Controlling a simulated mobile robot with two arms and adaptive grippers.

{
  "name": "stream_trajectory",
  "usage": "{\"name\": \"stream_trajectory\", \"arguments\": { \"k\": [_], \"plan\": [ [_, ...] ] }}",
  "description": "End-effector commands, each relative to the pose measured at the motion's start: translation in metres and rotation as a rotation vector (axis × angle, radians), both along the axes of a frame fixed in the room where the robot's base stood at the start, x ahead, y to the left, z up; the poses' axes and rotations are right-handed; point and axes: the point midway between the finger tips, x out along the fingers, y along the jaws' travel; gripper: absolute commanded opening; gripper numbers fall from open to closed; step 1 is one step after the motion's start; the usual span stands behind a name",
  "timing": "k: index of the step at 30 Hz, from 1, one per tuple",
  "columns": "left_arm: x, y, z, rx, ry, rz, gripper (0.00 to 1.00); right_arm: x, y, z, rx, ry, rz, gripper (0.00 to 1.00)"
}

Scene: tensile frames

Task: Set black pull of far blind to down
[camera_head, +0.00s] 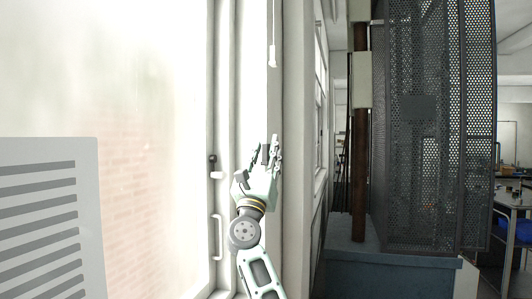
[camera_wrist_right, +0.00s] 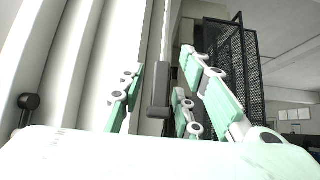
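The black pull (camera_wrist_right: 160,92) hangs upright between the fingers of my right gripper in the right wrist view, with a thin cord above it. Gaps show on both sides, so the fingers look apart from it. My right gripper (camera_head: 265,148) is open, fingers pointing up, beside the window frame in the head view. In that view the fingers largely cover the black pull, and I cannot clearly tell it from them. A white pull (camera_head: 272,56) hangs on its cord higher up, above the gripper. The blind itself is not clearly visible. My left gripper is out of view.
A bright window with a white frame (camera_head: 222,60) fills the left. It carries a black-knobbed latch (camera_head: 213,160) and a white handle (camera_head: 216,236) close to my right arm. A black perforated metal cage (camera_head: 420,130) stands on a blue-grey base (camera_head: 390,262) to the right.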

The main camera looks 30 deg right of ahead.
Motion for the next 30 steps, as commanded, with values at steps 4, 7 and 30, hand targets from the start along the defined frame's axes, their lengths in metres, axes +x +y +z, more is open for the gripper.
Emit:
{"name": "stream_trajectory", "arguments": {
  "k": [4, 7, 30],
  "plan": [
    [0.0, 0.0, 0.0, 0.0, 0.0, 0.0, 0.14, -0.008, 0.012, -0.017, 0.002, 0.002, 0.004, 0.31],
    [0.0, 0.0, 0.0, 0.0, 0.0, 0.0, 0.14, -0.018, 0.024, -0.032, 0.001, 0.003, 0.003, 0.31],
    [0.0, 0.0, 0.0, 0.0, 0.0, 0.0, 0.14, -0.053, 0.063, -0.083, 0.002, 0.001, 0.001, 0.31]
  ]
}}
